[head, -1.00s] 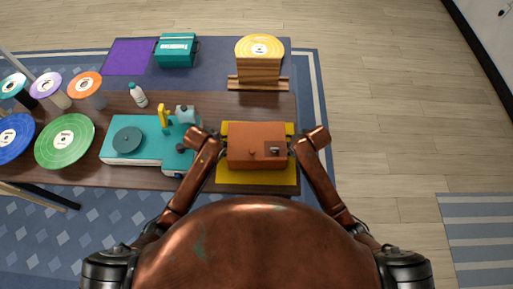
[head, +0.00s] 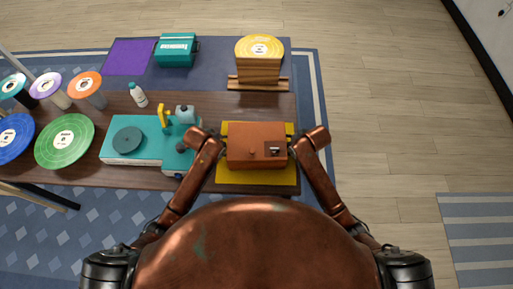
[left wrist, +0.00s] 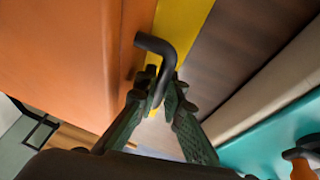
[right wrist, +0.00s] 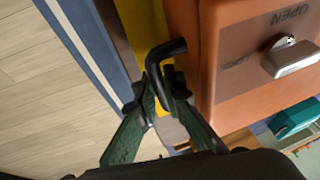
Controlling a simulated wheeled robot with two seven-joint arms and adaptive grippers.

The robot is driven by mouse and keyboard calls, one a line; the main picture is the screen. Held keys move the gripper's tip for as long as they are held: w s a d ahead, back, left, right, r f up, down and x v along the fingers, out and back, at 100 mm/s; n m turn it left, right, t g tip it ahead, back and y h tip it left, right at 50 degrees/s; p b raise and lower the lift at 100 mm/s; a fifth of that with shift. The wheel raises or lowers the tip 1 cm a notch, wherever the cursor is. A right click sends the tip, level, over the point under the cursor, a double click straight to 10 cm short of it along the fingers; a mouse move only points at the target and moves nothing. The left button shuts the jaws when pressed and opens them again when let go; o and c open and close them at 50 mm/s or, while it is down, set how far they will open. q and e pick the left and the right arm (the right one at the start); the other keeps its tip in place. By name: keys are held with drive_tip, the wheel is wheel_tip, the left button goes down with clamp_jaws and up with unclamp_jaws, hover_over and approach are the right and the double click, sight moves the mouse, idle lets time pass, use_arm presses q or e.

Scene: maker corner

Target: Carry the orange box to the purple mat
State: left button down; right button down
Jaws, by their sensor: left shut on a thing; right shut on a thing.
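The orange box (head: 256,145) is over the yellow mat (head: 235,178) at the near right end of the table. I cannot tell whether it rests on the mat. My left gripper (head: 208,138) is at its left side, shut on a black bent handle (left wrist: 156,45), which shows in the left wrist view. My right gripper (head: 308,140) is at the right side, shut on the matching black handle (right wrist: 169,49). A latch (right wrist: 290,58) shows on the box in the right wrist view.
A teal box (head: 176,50) stands just right of the purple mat. A turquoise machine (head: 150,150) is close left of my left gripper. A white bottle (head: 138,96), several coloured discs and a yellow-topped stack (head: 259,66) on a wooden base occupy the table.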

use_arm(q)
drive_tip(key=shift+w+r, duration=0.1)
drive_tip(key=shift+r, duration=0.1)
use_arm(e)
drive_tip(key=shift+w+r, duration=0.1)
drive_tip(key=shift+r, duration=0.1)
